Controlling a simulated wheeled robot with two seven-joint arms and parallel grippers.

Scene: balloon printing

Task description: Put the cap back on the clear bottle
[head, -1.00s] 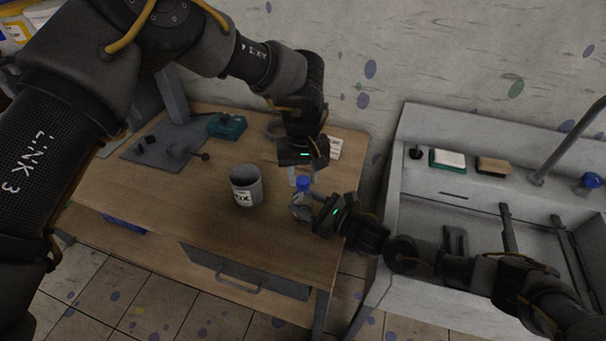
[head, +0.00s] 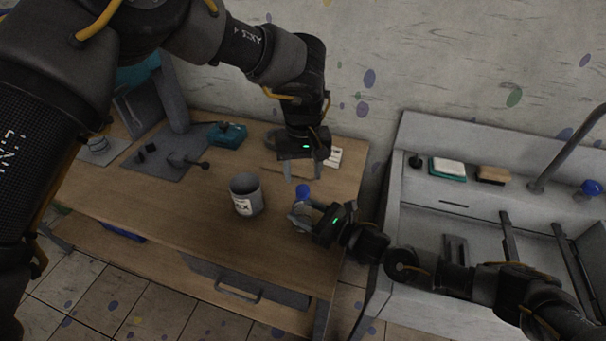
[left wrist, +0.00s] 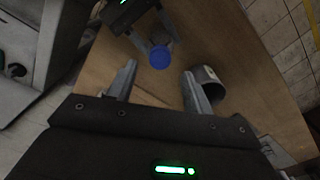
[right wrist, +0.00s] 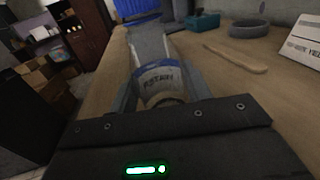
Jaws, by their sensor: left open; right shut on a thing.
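The clear bottle (head: 299,216) stands at the right part of the wooden table. The blue cap (head: 302,191) sits on its top; it also shows from above in the left wrist view (left wrist: 159,57). I cannot tell how tightly it is seated. My right gripper (head: 307,215) is shut around the bottle's body from the right. In the right wrist view the bottle (right wrist: 158,78) lies between the fingers, with the ridged cap (right wrist: 137,9) at the top edge. My left gripper (head: 301,176) is open and empty, just above the cap, fingers pointing down.
A grey labelled cup (head: 246,196) stands left of the bottle. A teal box (head: 228,134) and a grey mat (head: 150,158) with tools lie at the back left. A white labelled card (head: 334,157) is behind my left gripper. A sink unit (head: 480,215) stands right.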

